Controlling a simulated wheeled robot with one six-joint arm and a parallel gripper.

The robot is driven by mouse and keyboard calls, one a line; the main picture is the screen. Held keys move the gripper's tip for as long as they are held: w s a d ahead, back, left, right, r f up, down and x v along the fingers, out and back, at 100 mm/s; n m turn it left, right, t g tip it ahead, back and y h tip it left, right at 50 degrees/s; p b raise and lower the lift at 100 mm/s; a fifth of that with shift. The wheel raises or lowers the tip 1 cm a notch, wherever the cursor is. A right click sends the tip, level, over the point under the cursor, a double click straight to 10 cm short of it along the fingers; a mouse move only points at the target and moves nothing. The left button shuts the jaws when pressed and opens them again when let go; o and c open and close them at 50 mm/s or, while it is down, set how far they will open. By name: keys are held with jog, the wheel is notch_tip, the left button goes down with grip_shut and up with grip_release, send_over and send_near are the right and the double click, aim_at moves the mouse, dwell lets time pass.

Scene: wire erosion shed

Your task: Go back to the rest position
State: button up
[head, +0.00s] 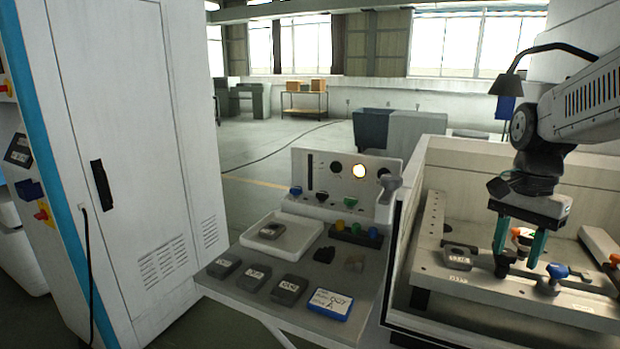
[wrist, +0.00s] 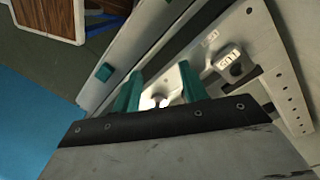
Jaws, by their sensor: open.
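My gripper (head: 518,252) is open, pointing down over the machine bed at the right of the head view. Its two teal fingers stand apart, and I see no part held between them. They also show in the wrist view (wrist: 160,92), with a pale metal piece beyond them. A dark grey labelled block (head: 459,255) lies on the bed plate to the left of the fingers; a labelled block also shows in the wrist view (wrist: 228,62). A clamp with an orange knob (head: 521,236) is behind the fingers, partly hidden. A blue-knobbed clamp (head: 553,277) stands just right of them.
The machine's tank wall (head: 403,262) rises between the bed and the side table. On that table are a white tray (head: 272,248) holding a block, several dark blocks (head: 255,274), a blue-edged card (head: 331,303) and a control panel (head: 345,178). A tall white cabinet (head: 130,150) stands left.

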jog(key=s+a+n+t, duration=0.1)
jog(key=s+a+n, duration=0.4)
jog(key=s, duration=0.5)
jog(key=s+a+f+n+t, duration=0.1)
jog(key=s+a+n, duration=0.3)
jog(key=s, duration=0.6)
jog(key=n, duration=0.2)
jog(key=shift+a+f+n, duration=0.3)
jog(key=shift+a+n, duration=0.1)
